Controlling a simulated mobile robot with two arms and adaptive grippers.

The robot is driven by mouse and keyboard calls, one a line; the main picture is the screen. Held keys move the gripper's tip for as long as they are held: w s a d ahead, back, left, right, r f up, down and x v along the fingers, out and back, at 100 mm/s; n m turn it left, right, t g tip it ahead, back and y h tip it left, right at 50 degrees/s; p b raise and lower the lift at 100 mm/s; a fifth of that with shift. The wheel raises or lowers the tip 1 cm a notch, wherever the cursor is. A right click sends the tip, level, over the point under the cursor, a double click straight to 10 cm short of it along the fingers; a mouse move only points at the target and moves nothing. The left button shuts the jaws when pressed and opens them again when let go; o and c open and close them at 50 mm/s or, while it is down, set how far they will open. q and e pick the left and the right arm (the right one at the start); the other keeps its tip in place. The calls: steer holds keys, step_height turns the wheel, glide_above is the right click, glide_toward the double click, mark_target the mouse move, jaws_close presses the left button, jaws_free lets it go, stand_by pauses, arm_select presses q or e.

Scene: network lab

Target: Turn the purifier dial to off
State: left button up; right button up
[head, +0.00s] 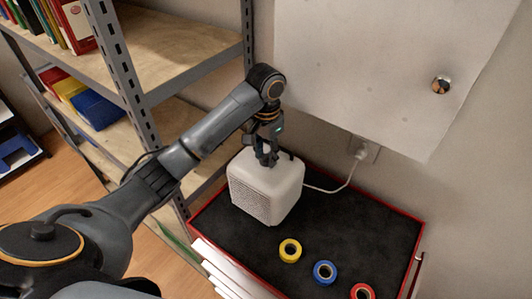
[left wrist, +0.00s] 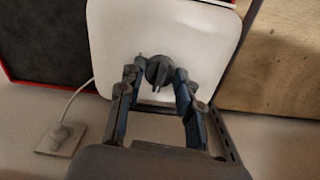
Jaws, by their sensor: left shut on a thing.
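The purifier (head: 266,188) is a white, rounded box with a perforated side, standing on the black top of a red cabinet. Its white top face also shows in the left wrist view (left wrist: 200,40). The dial (left wrist: 158,72) is a dark round knob with a raised grip bar on that top face. My left gripper (head: 267,160) points down onto the top of the purifier. In the left wrist view its fingers (left wrist: 157,88) are on either side of the dial and shut on it. In the head view the gripper hides the dial. My right gripper is not in view.
Yellow (head: 290,250), blue (head: 325,272) and red (head: 362,291) tape rolls lie on the cabinet top (head: 360,228). A white cord runs from the purifier to a wall outlet (head: 362,149). A metal shelf (head: 190,40) stands close on the left.

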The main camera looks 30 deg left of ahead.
mark_target(266, 155)
arm_select(q)
steer(key=shift+w+r+n, duration=0.1)
steer(key=shift+r+n, duration=0.05)
steer(key=shift+n, duration=0.45)
steer(key=o, duration=0.9)
step_height(266, 155, up, 12)
stand_by(0.6)
